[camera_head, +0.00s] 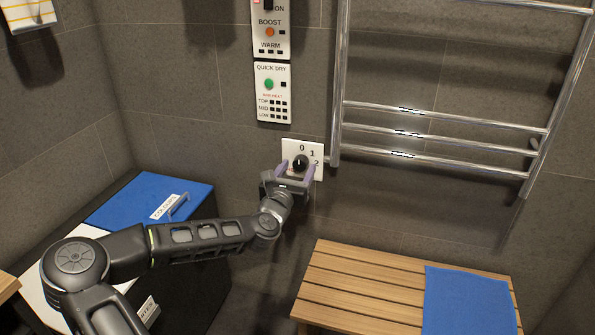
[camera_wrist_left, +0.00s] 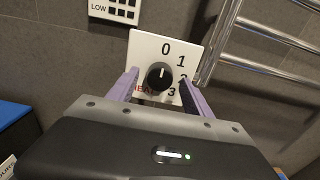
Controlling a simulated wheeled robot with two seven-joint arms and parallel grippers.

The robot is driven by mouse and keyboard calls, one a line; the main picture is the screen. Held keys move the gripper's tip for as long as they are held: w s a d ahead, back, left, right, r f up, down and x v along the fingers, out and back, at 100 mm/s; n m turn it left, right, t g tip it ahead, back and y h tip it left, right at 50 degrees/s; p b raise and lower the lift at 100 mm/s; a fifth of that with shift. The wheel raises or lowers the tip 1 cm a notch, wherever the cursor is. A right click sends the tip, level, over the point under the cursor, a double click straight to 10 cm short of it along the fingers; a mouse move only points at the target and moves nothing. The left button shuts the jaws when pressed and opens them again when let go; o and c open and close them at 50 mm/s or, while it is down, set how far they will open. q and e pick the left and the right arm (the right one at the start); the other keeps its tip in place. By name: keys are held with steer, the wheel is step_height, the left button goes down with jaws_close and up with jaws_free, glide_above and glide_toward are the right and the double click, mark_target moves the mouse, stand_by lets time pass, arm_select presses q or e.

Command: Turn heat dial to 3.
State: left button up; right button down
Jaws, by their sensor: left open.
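The heat dial is a round black knob (camera_head: 300,161) on a white wall plate (camera_head: 288,147) marked 0, 1, 2 and 3. In the left wrist view the knob (camera_wrist_left: 159,77) has a pale mark that points up, toward the 0. The 3 shows low on the right of the plate (camera_wrist_left: 143,42). My left gripper (camera_head: 297,168) is open in front of the plate, with one purple finger on each side of the knob. In the left wrist view the fingers (camera_wrist_left: 158,86) stand apart from the knob's sides. I cannot tell how close the fingertips are to the plate. My right gripper is out of view.
A chrome towel rail (camera_head: 440,133) is on the wall just right of the dial. A quick-dry panel (camera_head: 272,92) hangs above it. A wooden bench (camera_head: 365,290) with a blue towel (camera_head: 470,300) stands below right. A blue-lidded bin (camera_head: 130,200) is at the left.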

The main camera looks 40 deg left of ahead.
arm_select(q)
steer(key=shift+w+a, duration=0.1)
steer(key=shift+w, duration=0.15)
jaws_close()
stand_by(0.5)
